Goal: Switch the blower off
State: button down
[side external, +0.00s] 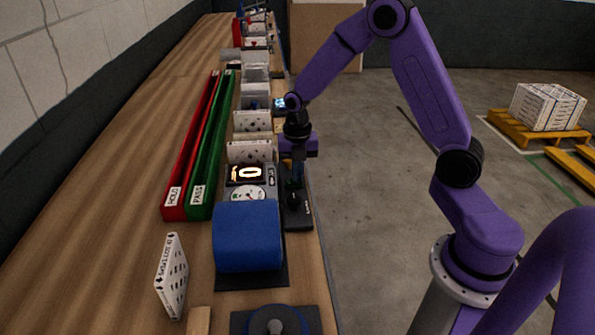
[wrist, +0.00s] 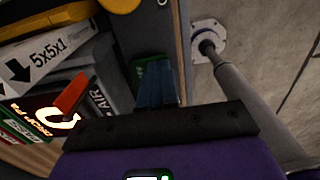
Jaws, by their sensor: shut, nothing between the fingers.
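A blue rounded housing (side external: 248,235), which looks like the blower, sits on a dark base at the near end of the bench row. Behind it are a round white gauge (side external: 248,193) and a lit display (side external: 246,173). A narrow dark unit (side external: 298,217) stands to its right at the bench edge. My gripper (side external: 296,185) points down over that unit, its fingertips hard to make out. In the wrist view my blue fingers (wrist: 156,82) are together and empty. An orange-red lever (wrist: 72,95) stands to their left, by the lit display (wrist: 58,120) and an AIR label (wrist: 100,100).
A red HOLD tray (side external: 174,200) and a green PASS tray (side external: 203,197) run along the bench. A patterned box (side external: 172,276) stands near left. Several boxes line the row behind the display, the nearest (side external: 249,152) close by.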

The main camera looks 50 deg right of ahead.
jog(key=shift+s+f, duration=0.1)
jog(key=shift+f, duration=0.1)
jog(key=shift+w+a+r, duration=0.1)
jog(key=shift+w+a, duration=0.3)
jog(key=shift+a, duration=0.05)
jog(key=shift+w+a+r, duration=0.1)
jog(key=shift+w+a, duration=0.15)
jog(key=shift+r, duration=0.15)
notch_tip(320, 180, up, 14)
jog(key=shift+s+d, duration=0.25)
jog(key=shift+d, duration=0.2)
dwell(0.4)
